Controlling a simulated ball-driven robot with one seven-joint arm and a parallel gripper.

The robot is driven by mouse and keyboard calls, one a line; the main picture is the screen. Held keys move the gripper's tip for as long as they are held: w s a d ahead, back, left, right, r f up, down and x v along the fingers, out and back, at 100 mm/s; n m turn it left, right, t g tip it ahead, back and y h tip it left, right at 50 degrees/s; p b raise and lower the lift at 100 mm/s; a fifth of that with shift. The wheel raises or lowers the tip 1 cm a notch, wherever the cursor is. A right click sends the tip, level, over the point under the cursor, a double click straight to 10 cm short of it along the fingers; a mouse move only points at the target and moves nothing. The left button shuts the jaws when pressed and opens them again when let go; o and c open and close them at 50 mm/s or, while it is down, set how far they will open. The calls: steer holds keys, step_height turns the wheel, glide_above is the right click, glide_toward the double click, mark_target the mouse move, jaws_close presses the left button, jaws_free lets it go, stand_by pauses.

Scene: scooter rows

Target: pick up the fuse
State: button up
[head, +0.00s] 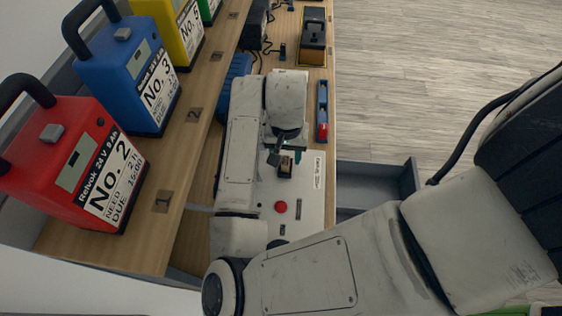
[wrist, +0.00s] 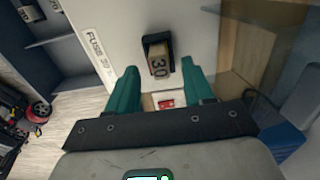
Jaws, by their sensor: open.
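The fuse (wrist: 158,64) is a small tan block marked 30, seated in a black holder on a pale panel. The panel (wrist: 110,20) has a label starting "FUSE 30" beside it. In the wrist view, my gripper (wrist: 160,72) has its two teal fingers apart, one on each side of the fuse's lower end, with nothing held. I cannot tell whether the fingertips are level with the fuse or above it. In the head view, the gripper (head: 284,150) is over the panel, just beyond the fuse (head: 286,166), which it partly hides.
A red button (head: 281,207) sits on the panel. A grey drawer (head: 378,183) stands open right of the bench. Red (head: 75,165) and blue (head: 128,75) battery packs stand on the shelf at left. A blue-and-red tool (head: 322,110) lies near the bench edge.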

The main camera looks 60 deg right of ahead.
steer(key=shift+f+b, duration=0.35)
steer(key=shift+f, duration=0.4)
steer(key=shift+c, duration=0.5)
jaws_close()
